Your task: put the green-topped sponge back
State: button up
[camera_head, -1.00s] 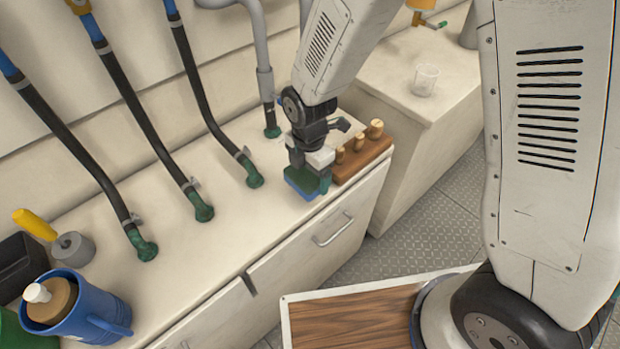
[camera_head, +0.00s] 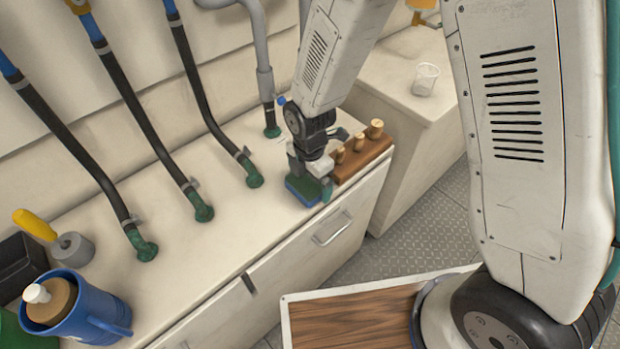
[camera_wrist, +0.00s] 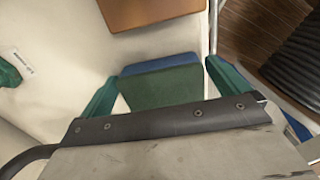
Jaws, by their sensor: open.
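The sponge (camera_head: 303,190) has a green top and a blue lower layer. It is at the front edge of the white counter, left of a wooden block with pegs. In the wrist view the sponge (camera_wrist: 160,86) lies flat between the two teal fingers of my gripper (camera_wrist: 160,72). The fingers are spread, with a narrow gap showing at each side of the sponge. In the head view my gripper (camera_head: 312,182) points down over the sponge and hides part of it. The sponge appears to rest on the counter, though its underside is hidden.
The wooden block (camera_head: 364,158) with several pegs stands close right of the sponge. Black hoses with green fittings (camera_head: 254,180) rise from the counter at left. A blue jug (camera_head: 84,312) stands at the front left. Bare counter (camera_head: 215,245) lies between. A clear cup (camera_head: 425,79) stands behind.

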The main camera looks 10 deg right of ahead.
aim_at(310, 179)
jog(key=s+d+r+m, duration=0.1)
jog(key=d+r+m, duration=0.2)
jog(key=r, duration=0.7)
jog(key=s+d+r+m, duration=0.1)
jog(key=d+r+m, duration=0.25)
jog(key=r, duration=0.65)
jog(key=s+d+r+m, duration=0.5)
jog(key=s+d+m, duration=0.1)
jog(key=s+m, duration=0.3)
jog(key=s+d+r+m+t, duration=0.1)
jog(key=s+d+r+m, duration=0.5)
jog(key=s+m, duration=0.3)
jog(key=shift+s+d+r, duration=0.15)
jog(key=shift+d+r, duration=0.05)
jog(key=shift+d, duration=0.5)
